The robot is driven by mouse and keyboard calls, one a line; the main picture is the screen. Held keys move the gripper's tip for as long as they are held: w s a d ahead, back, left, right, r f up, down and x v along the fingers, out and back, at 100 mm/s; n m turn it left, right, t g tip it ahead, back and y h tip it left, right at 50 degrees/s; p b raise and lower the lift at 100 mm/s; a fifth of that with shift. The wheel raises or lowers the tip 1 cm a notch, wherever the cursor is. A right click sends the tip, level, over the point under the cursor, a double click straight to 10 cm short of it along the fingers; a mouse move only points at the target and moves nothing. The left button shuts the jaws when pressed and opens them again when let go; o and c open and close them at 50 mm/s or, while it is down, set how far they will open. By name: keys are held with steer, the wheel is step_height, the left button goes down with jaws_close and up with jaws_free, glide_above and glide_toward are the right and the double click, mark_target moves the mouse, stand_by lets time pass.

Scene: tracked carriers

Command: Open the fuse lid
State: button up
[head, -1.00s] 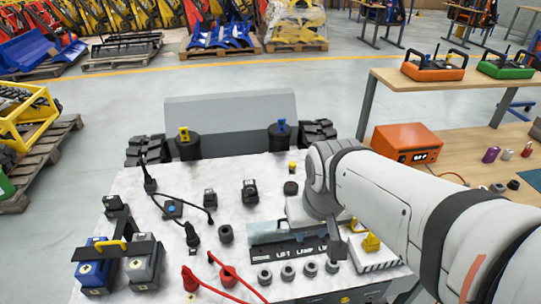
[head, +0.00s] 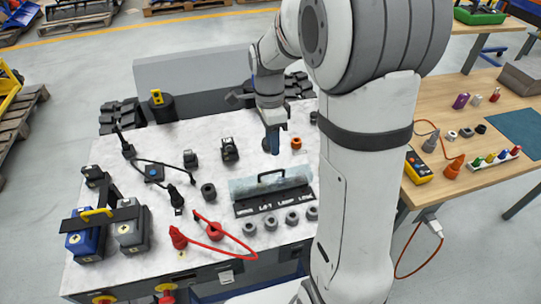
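The fuse lid appears to be the clear, bluish cover (head: 243,187) with a black bar handle (head: 271,174), on the white top of the carrier. A black strip with white lettering (head: 272,203) runs along its front edge. The cover looks down over its place, though its exact angle is hard to tell. My gripper (head: 271,146) points down over the white top, behind the lid and apart from its handle. Its fingertips are small and dark, so I cannot tell whether they are open; no held object shows.
Blue and grey connectors (head: 131,232) stand at the left front. A wooden bench (head: 456,193) with tools is on the right. My arm hides the carrier's right side.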

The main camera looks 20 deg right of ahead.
mark_target(274, 171)
steer(key=f, duration=0.2)
steer(key=s+f, duration=0.1)
steer(key=f, duration=0.4)
steer(key=shift+s+f, duration=0.15)
steer(key=shift+s, duration=0.1)
jaws_close()
stand_by(0.3)
